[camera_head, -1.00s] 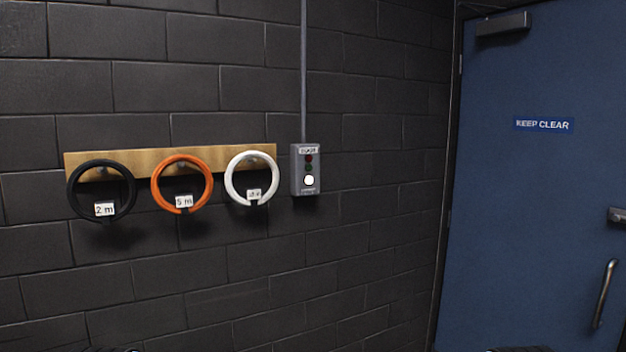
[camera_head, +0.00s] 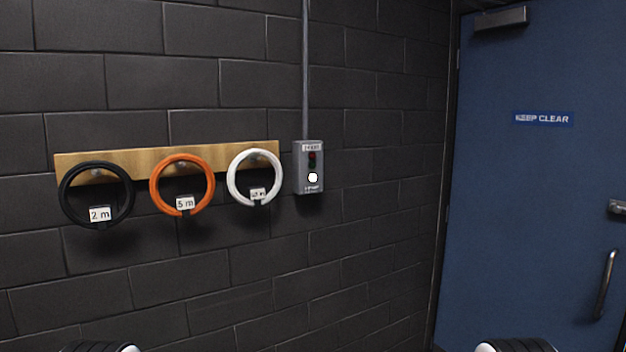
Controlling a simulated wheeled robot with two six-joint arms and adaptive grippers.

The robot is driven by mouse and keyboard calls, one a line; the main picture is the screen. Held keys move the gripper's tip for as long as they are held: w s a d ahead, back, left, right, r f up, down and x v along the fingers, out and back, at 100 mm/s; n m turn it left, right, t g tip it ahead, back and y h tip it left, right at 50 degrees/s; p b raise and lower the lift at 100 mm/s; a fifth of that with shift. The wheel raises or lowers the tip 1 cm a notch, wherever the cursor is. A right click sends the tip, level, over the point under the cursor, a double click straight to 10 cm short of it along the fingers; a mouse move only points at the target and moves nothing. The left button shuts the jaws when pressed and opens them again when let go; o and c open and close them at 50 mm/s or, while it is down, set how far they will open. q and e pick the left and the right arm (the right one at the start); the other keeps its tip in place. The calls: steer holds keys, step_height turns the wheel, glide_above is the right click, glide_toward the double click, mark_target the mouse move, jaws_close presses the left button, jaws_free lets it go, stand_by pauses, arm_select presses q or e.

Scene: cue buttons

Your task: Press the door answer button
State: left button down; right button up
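A grey control box (camera_head: 309,188) is fixed to the dark block wall, with a conduit running up from it. It has a small label at the top, a red button (camera_head: 312,156) and a bright white button (camera_head: 312,178) below. Between them is a dark spot that I cannot make out clearly. The lettering on the box is too small to read surely. At the bottom edge, parts of my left arm (camera_head: 100,347) and my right arm (camera_head: 515,346) show. Neither gripper's fingertips are in view, and nothing touches the box.
Left of the box, a wooden board (camera_head: 225,149) carries a black coil (camera_head: 64,208), an orange coil (camera_head: 154,193) and a white coil (camera_head: 233,187). A blue door (camera_head: 530,220) with a KEEP CLEAR sign (camera_head: 543,118) and a handle (camera_head: 606,285) is at the right.

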jaws_close()
stand_by(1.0)
